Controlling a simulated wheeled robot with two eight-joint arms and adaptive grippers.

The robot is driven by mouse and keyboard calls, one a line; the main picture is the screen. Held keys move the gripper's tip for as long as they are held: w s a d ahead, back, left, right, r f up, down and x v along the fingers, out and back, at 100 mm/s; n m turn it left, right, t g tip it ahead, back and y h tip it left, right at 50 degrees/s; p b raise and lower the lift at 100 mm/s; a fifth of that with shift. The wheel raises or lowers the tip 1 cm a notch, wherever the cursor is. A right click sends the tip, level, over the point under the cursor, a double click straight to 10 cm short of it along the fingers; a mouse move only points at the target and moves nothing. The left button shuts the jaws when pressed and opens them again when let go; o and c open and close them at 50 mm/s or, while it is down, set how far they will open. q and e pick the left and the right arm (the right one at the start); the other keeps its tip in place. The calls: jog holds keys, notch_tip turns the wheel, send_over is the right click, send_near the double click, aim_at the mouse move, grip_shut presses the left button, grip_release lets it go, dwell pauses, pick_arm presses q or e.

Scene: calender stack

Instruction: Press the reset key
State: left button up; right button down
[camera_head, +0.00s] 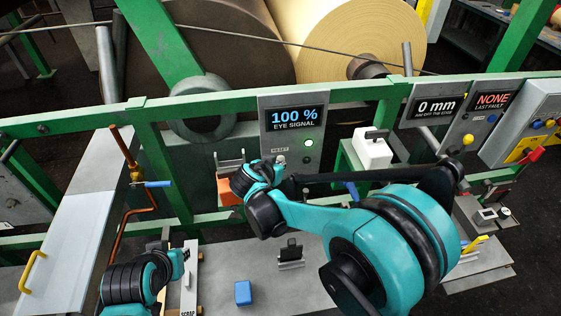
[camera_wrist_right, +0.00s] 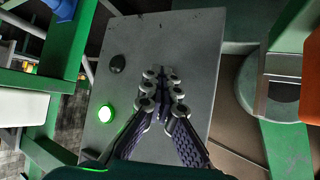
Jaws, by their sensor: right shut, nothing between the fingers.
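The grey panel (camera_head: 290,170) carries a screen (camera_head: 295,118) reading "100 % EYE SIGNAL", a lit green lamp (camera_head: 309,142) and a small RESET label (camera_head: 280,149). My right gripper (camera_head: 281,161) is at the panel just under that label. In the right wrist view its fingers (camera_wrist_right: 162,76) are shut, empty and point at the panel face (camera_wrist_right: 190,45). The reset key itself is hidden behind the fingertips; I cannot tell whether they touch it. The green lamp (camera_wrist_right: 105,114) and a black knob (camera_wrist_right: 117,63) stand clear to their left.
A white box with a black handle (camera_head: 373,152) stands right of the panel. Screens reading "0 mm" (camera_head: 436,107) and "NONE" (camera_head: 493,101) are further right. A blue block (camera_head: 243,293) lies on the bench below. Green rails (camera_head: 350,90) and large rolls (camera_head: 340,35) are behind.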

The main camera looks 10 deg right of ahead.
jog(key=shift+s, duration=0.85)
jog(key=shift+s, duration=0.1)
jog(key=s, duration=0.4)
jog(key=shift+s, duration=0.4)
dwell(0.4)
